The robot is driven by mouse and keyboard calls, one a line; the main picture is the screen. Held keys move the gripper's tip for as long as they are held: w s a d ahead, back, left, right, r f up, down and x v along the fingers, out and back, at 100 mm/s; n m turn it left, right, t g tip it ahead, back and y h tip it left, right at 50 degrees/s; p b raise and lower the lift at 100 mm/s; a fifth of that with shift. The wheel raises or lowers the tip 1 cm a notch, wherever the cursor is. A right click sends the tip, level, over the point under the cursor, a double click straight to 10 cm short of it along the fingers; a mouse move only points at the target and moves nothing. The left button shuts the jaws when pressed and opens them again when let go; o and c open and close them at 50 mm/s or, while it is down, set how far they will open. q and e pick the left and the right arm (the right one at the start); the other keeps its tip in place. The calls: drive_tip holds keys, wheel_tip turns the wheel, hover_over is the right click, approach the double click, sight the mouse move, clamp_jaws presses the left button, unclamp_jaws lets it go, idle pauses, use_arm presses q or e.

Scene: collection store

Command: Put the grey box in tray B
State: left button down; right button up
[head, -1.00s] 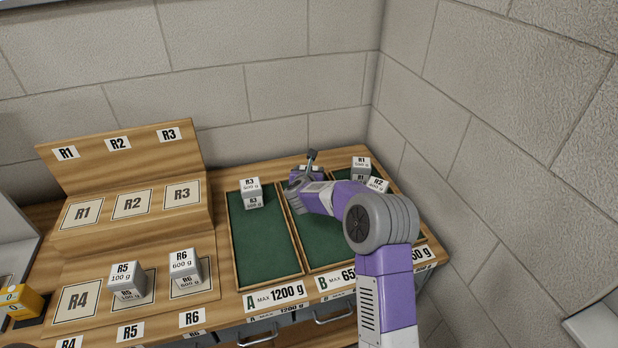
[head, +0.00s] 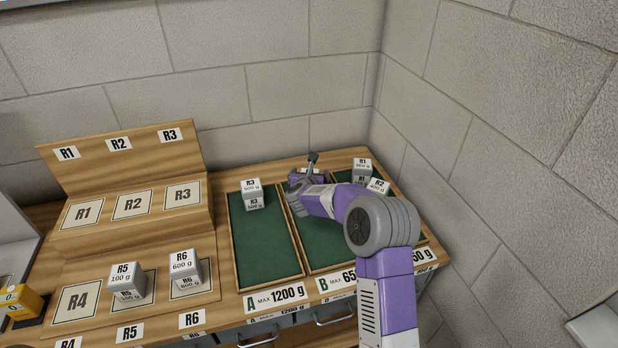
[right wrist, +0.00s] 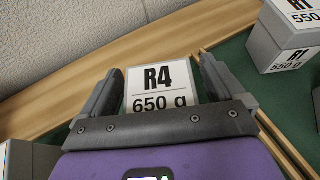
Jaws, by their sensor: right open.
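The box labelled R4, 650 g (right wrist: 159,88), shows its white-labelled top between the two fingers of my right gripper (right wrist: 160,72) in the right wrist view. The fingers are open, one on each side of it; contact cannot be told. In the head view my right gripper (head: 308,174) is at the far end of green-lined tray B (head: 325,254), marked max 650 g. There the gripper and forearm hide most of the R4 box and part of the tray. My left gripper is not in view.
A grey R3 box (head: 251,193) stands at the far end of tray A (head: 262,250). Grey R1 (head: 362,168) and R2 (head: 377,187) boxes are in the tray right of B. R5 (head: 125,280) and R6 (head: 185,268) boxes stand on the wooden rack. A block wall (head: 280,90) is close behind.

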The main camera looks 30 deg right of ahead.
drive_tip(key=shift+r, duration=0.25)
drive_tip(key=v, duration=1.2)
drive_tip(key=shift+p, duration=0.4)
drive_tip(key=shift+f, duration=0.15)
